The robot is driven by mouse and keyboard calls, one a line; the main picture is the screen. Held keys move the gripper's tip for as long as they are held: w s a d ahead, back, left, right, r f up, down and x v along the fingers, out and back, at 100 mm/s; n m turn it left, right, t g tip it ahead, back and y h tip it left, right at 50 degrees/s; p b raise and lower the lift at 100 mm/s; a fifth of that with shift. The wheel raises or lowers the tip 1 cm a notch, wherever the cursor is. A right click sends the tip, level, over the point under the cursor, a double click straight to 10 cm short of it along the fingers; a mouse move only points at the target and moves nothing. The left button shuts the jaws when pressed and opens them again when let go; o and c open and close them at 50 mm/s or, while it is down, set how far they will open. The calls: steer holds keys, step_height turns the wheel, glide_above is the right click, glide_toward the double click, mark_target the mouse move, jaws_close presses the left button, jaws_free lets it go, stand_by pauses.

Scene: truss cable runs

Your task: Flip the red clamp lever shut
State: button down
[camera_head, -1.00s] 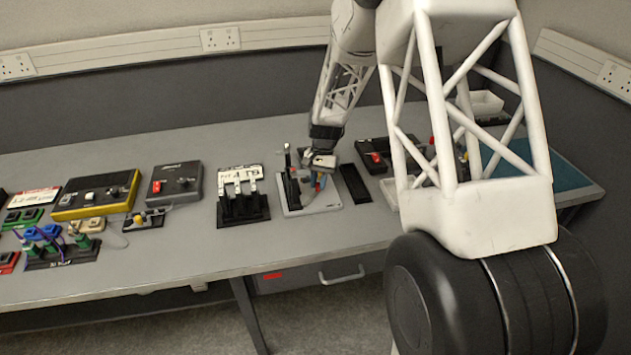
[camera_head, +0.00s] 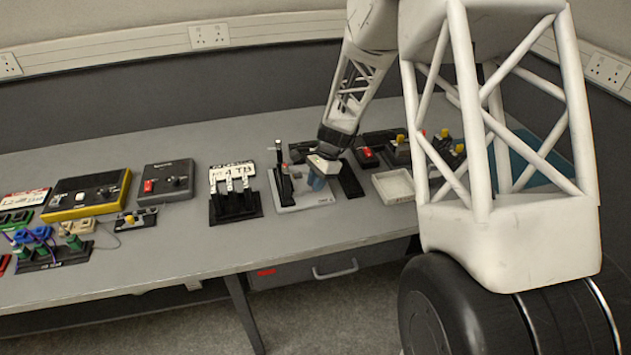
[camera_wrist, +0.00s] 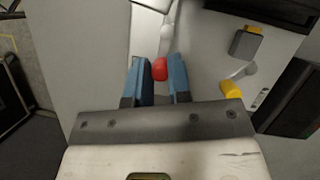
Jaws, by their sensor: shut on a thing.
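The red clamp lever (camera_wrist: 160,69) shows its red tip in the wrist view, on a pale stem running up the picture. My gripper (camera_wrist: 160,80) has its two blue fingers on either side of this tip, shut on it. In the head view my gripper (camera_head: 317,182) is low over the light grey clamp plate (camera_head: 301,204) on the bench, and the red tip is hidden there. How far the lever is tilted is hard to tell.
A second lever with a yellow tip (camera_wrist: 231,89) is close to the right of my fingers. A tall black post (camera_head: 279,152) stands at the plate's left. A black switch block (camera_head: 236,205) is further left, a white tray (camera_head: 394,186) to the right. The bench front is clear.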

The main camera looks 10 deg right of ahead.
stand_by(0.4)
steer(key=c, duration=1.1)
jaws_free()
steer(key=shift+o, duration=0.2)
steer(key=shift+r, duration=0.1)
steer(key=s+v, duration=0.1)
steer(key=v, duration=0.6)
steer(key=shift+w+d+r, duration=0.2)
steer(key=shift+w+r, duration=0.05)
steer(key=shift+w, duration=0.25)
steer(key=s+a+r+n+t+h, duration=0.25)
steer(key=s+r+n, duration=0.45)
steer(key=s+r, duration=1)
steer(key=s+a+r+n+t+h, duration=0.1)
steer(key=s+n, duration=0.6)
steer(key=s, duration=1.4)
step_height(320, 180, up, 2)
steer(key=shift+a+r+h, duration=0.1)
steer(key=shift+a+h, duration=0.1)
steer(key=shift+h, duration=0.25)
